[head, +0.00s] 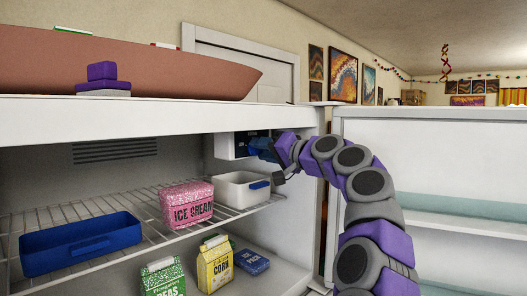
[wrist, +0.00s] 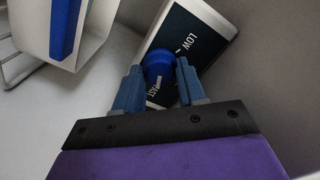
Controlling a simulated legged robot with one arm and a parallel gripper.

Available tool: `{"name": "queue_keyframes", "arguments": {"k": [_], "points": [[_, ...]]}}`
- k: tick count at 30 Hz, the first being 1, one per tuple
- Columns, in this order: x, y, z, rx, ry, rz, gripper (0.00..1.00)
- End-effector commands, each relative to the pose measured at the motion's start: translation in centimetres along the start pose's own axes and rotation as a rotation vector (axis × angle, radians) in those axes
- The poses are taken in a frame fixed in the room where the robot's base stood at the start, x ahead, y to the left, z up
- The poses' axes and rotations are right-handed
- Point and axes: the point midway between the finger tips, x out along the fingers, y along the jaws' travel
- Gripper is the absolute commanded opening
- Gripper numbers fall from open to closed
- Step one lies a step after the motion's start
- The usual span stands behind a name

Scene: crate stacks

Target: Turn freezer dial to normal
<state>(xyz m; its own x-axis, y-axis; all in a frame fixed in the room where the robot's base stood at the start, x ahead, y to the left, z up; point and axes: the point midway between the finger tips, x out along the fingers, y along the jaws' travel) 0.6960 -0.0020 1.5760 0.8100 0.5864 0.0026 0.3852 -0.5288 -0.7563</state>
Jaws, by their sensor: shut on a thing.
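The freezer dial is a round blue knob (wrist: 158,66) on a dark panel (wrist: 190,42) in the wrist view. The panel carries the word LOW above the knob and letters ending in "AST" below it. My gripper (wrist: 160,75) is shut on the dial, with one blue finger on each side of it. In the head view the panel (head: 240,145) is on the freezer's upper right inner wall, and my gripper (head: 264,147) reaches it from the right. The dial is hidden there behind my gripper, and its exact setting is hard to read.
A wire shelf (head: 125,232) below holds a blue bin (head: 80,243), a pink ice cream box (head: 187,203) and a white bin (head: 232,190) close under my gripper. Food cartons (head: 215,263) stand lower down. The open freezer door (head: 450,150) is at right.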

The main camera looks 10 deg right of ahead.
Motion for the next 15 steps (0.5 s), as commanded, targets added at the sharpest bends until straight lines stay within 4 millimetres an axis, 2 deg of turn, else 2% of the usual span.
{"name": "queue_keyframes", "arguments": {"k": [8, 15], "points": [[0.08, 0.36, 0.19, -0.125, -0.004, 0.005, 0.09], [0.21, 0.6, 0.23, -0.332, -0.004, 0.008, 0.09]]}}
